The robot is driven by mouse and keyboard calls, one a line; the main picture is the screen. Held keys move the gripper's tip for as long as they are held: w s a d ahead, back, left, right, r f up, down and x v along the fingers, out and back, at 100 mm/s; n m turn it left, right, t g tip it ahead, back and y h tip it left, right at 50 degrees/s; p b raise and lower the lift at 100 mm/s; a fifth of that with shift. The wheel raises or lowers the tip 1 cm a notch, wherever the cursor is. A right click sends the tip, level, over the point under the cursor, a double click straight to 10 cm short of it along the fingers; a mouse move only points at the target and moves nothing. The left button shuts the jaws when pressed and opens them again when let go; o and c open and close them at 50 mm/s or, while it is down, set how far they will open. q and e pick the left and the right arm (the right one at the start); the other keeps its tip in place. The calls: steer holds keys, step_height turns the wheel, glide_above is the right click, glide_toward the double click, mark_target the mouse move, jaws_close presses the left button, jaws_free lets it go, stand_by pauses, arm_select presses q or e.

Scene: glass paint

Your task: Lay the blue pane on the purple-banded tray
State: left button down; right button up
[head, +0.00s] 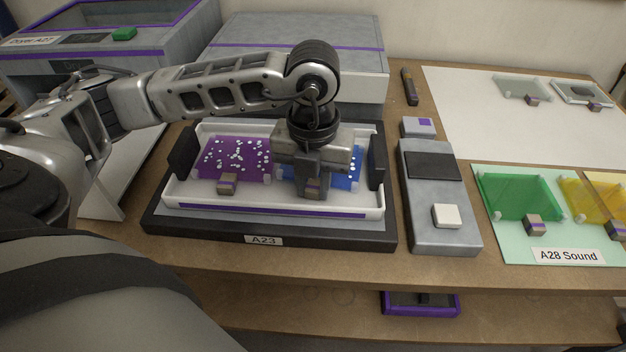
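The white purple-banded tray (270,209) sits in a black-framed stand labelled A23. A purple pane (235,155) with white dots and a small block handle lies in its left half. The blue pane (349,160), also white-dotted, is in the right half, partly hidden by my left gripper. I cannot tell whether it rests fully on the tray floor. My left gripper (312,187) points down over the blue pane, its fingers at the pane's block handle. Whether they are closed on it is not clear. My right gripper is not in view.
A grey device (436,222) with a white button stands right of the stand. Green (518,194) and yellow (583,198) panes lie on the A28 Sound mat. Grey boxes (350,35) stand behind. A white sheet (470,115) at back right has clear room.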

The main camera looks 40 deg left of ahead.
arm_select(q)
steer(key=c, duration=1.1)
jaws_free()
step_height(320, 180, up, 25)
steer(key=p, duration=1)
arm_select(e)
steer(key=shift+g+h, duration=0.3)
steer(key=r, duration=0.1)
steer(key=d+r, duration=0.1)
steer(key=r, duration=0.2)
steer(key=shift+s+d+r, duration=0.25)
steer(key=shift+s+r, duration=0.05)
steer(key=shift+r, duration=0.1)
